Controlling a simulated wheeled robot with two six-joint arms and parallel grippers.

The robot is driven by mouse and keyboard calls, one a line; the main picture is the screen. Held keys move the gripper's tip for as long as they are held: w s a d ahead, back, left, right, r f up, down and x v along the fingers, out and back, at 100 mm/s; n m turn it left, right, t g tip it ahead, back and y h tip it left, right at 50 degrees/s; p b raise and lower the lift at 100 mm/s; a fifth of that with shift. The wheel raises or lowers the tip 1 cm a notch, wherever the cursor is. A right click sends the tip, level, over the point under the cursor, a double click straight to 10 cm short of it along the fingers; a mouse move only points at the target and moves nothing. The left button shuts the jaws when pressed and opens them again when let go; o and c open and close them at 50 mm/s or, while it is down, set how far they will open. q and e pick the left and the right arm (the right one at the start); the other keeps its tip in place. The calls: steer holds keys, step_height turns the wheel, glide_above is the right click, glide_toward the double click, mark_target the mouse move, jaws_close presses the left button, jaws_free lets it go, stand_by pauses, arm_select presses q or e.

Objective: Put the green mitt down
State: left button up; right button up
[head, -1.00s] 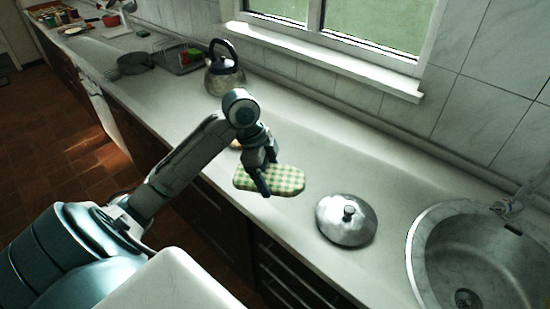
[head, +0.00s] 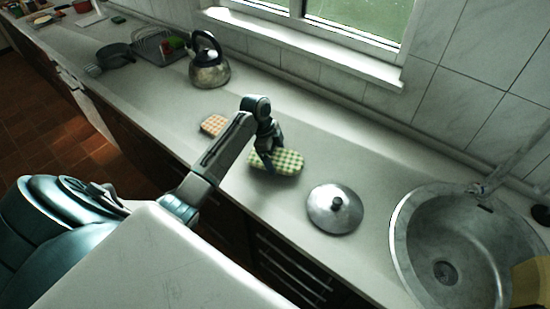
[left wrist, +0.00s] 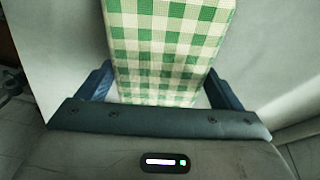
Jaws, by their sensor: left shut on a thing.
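The green and white checked mitt (head: 287,162) is at the counter's front part, left of the metal lid. My left gripper (head: 266,166) is shut on the mitt. In the left wrist view the mitt (left wrist: 170,45) fills the space between the two blue fingers and runs away from the palm. I cannot tell whether the mitt touches the counter or hangs just above it. My right gripper is not in view.
A metal lid (head: 335,209) lies right of the mitt, with a sink (head: 408,243) beyond it. An orange checked mitt (head: 213,125) lies to the left. A kettle (head: 209,70), a dark pan (head: 116,55) and a dish rack (head: 160,48) stand farther back. Counter behind the mitt is clear.

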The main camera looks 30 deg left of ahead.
arm_select(q)
step_height(320, 180, down, 2)
steer(key=shift+f, duration=0.25)
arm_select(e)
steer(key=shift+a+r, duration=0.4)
arm_select(q)
steer(key=shift+f, duration=0.1)
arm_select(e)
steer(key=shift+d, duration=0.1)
